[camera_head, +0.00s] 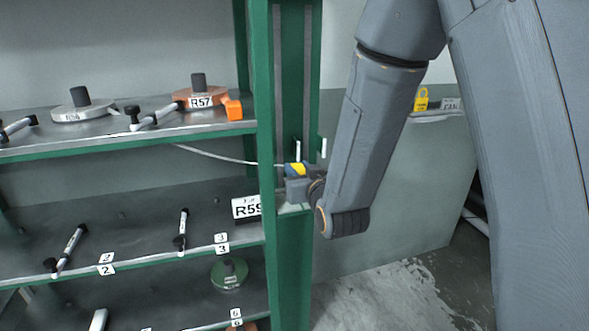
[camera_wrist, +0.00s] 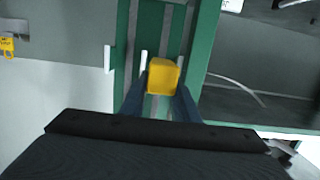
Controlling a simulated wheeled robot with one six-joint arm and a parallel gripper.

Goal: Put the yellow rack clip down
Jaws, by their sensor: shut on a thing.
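The yellow rack clip (camera_wrist: 163,77) is a small yellow block between the two dark fingers of my gripper (camera_wrist: 160,92) in the wrist view. In the head view the clip (camera_head: 294,169) shows as a small yellow patch at the tip of my gripper (camera_head: 296,172), in front of the green rack post (camera_head: 265,120). My gripper is shut on the clip. Behind it in the wrist view is the green post (camera_wrist: 205,45), with thin white pegs (camera_wrist: 143,62) close by. I cannot tell whether the clip touches the post.
Shelves to the left hold a copper disc marked R57 (camera_head: 200,98), an orange block (camera_head: 233,109), a grey disc (camera_head: 82,112) and a green disc (camera_head: 229,272). A sign R59 (camera_head: 246,207) stands near the post. A yellow padlock (camera_head: 421,99) is at right. Floor (camera_head: 385,300) at lower right is clear.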

